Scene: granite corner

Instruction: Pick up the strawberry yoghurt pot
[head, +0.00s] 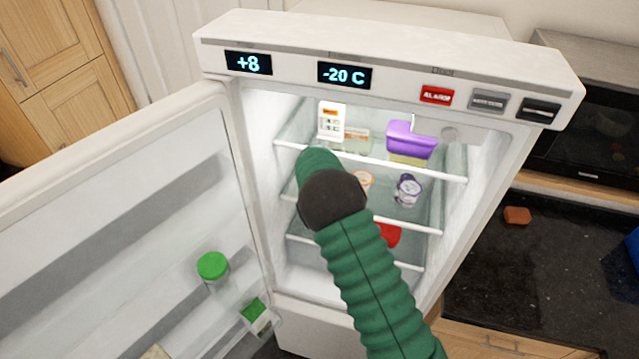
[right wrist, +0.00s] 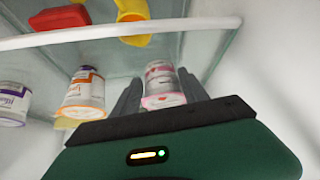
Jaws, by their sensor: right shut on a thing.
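The strawberry yoghurt pot (right wrist: 163,85) is white with a pink band and a red fruit picture, and shows in the right wrist view. My right gripper (right wrist: 161,88) is shut on it, with one dark finger on each side. That view looks upside down, with the pots' lids lowest. In the head view my green right arm reaches into the open fridge and hides the gripper and the held pot. My left gripper is not in view.
An orange-marked pot (right wrist: 84,95) stands close beside the held one, and a purple-marked pot (right wrist: 12,103) stands farther along. A purple tub (head: 411,138) and a white carton (head: 331,121) sit on the shelf above. The open fridge door (head: 120,220) lies left.

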